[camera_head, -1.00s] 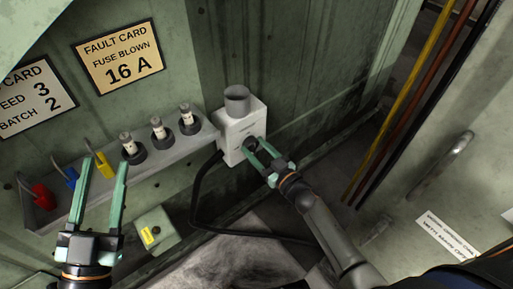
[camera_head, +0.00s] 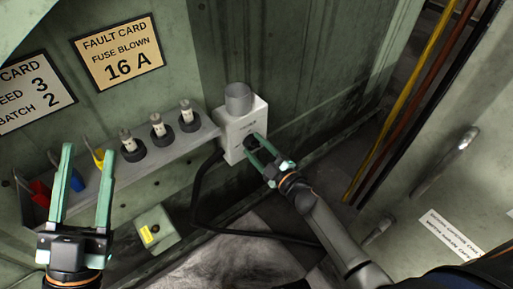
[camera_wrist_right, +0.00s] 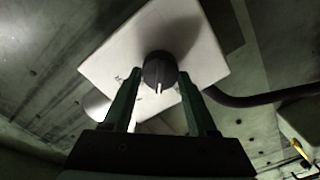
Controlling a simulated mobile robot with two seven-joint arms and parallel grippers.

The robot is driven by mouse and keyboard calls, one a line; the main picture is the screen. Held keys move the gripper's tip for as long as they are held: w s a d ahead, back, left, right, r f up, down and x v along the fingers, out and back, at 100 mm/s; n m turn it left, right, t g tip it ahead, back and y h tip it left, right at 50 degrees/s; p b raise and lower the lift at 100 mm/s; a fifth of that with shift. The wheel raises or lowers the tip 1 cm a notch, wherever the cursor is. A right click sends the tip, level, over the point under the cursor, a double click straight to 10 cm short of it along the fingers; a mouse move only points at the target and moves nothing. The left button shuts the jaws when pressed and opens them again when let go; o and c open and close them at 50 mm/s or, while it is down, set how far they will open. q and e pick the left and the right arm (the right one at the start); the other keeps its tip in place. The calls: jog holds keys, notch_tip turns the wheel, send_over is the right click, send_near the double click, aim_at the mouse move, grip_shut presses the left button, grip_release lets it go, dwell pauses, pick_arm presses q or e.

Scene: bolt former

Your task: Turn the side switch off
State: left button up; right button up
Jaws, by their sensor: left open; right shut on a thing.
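The side switch is a white box (camera_head: 246,112) on the green wall, with a grey cylinder on top and a cable below. Its round black knob (camera_wrist_right: 160,71) with a white pointer line faces the right wrist camera; the line points down in that view. My right gripper (camera_head: 262,152) is at the knob, its two green fingers (camera_wrist_right: 160,95) on either side of it, shut on it. The fingers partly cover the knob in the head view. My left gripper (camera_head: 88,155) is open and empty, in front of the shelf at the left.
A shelf (camera_head: 200,136) holds several fuses in black bases (camera_head: 158,130) and red, blue and yellow hooked pieces. A black cable (camera_head: 197,200) hangs under the switch. Fault card (camera_head: 118,50) above.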

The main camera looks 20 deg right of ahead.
jog(key=n+b, duration=0.1)
jog(key=n, duration=0.2)
jog(key=shift+f+n, duration=0.1)
jog(key=shift+n, duration=0.3)
pick_arm(q)
jog(key=s+m+h, duration=0.1)
jog(key=s+r+m+h, duration=0.1)
jog(key=s+r+h+b, duration=0.1)
jog(key=h, duration=0.1)
jog(key=shift+d+m, duration=0.3)
jog(key=shift+m, duration=0.1)
pick_arm(e)
jog(key=n, duration=0.4)
pick_arm(q)
jog(key=shift+f, duration=0.1)
pick_arm(e)
jog(key=shift+n, duration=0.3)
jog(key=o, duration=1.4)
jog(key=shift+c, duration=0.2)
pick_arm(q)
jog(key=shift+w+a+n+y+p, duration=0.15)
jog(key=shift+w+n+y+p, duration=0.45)
jog(key=shift+y+p, duration=0.3)
pick_arm(e)
jog(key=v, duration=1.2)
jog(key=shift+s, duration=0.25)
